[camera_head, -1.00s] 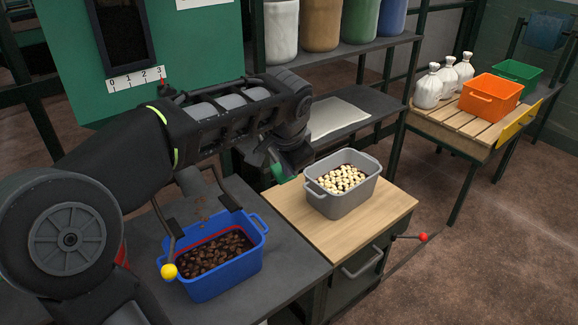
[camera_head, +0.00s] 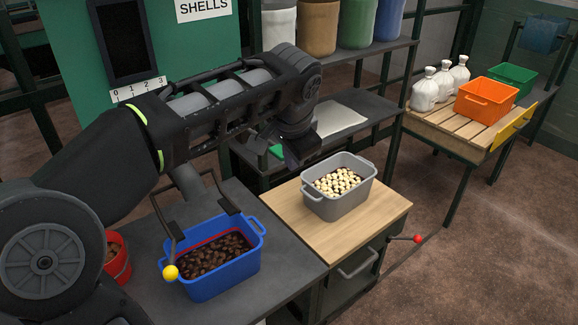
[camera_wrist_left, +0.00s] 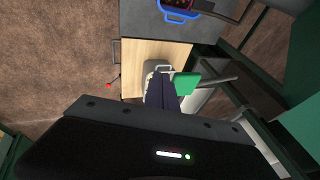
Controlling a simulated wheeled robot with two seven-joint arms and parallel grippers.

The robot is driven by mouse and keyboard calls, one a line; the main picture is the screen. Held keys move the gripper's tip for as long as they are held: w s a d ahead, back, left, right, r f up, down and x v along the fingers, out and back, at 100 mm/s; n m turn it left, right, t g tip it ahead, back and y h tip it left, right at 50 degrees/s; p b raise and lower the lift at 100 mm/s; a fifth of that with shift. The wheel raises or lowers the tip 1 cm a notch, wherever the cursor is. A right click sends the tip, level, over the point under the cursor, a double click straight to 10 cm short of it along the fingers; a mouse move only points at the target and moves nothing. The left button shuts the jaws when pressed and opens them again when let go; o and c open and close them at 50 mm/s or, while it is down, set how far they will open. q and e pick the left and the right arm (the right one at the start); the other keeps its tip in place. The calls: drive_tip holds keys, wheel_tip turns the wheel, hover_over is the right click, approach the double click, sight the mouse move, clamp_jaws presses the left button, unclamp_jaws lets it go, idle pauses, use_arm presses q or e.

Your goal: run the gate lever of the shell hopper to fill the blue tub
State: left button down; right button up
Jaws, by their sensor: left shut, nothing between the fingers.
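The blue tub (camera_head: 213,283) stands on the dark bench, with brown shells (camera_head: 215,255) inside close to a red line on its inner wall. A lever rod ending in a yellow knob (camera_head: 170,272) hangs at the tub's left front. The green hopper (camera_head: 190,50) behind carries a SHELLS sign (camera_head: 204,8), a dark window and a 0-3 scale. My left gripper (camera_head: 290,158) is shut and empty, beyond the bench and away from the yellow knob. Its dark fingers (camera_wrist_left: 162,92) also show in the left wrist view. My arm hides part of the hopper. My right gripper is out of view.
A grey bin (camera_head: 338,205) of pale pieces stands on a wooden top, near a red-knobbed lever (camera_head: 417,239). A red bucket (camera_head: 118,258) is left of the tub. Sacks and orange (camera_head: 486,101) and green bins sit on a slatted table at right.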

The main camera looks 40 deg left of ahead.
use_arm(q)
drive_tip(key=v, duration=0.2)
drive_tip(key=d+v, duration=0.1)
drive_tip(key=v, duration=0.2)
drive_tip(key=shift+s, duration=0.1)
idle(0.7)
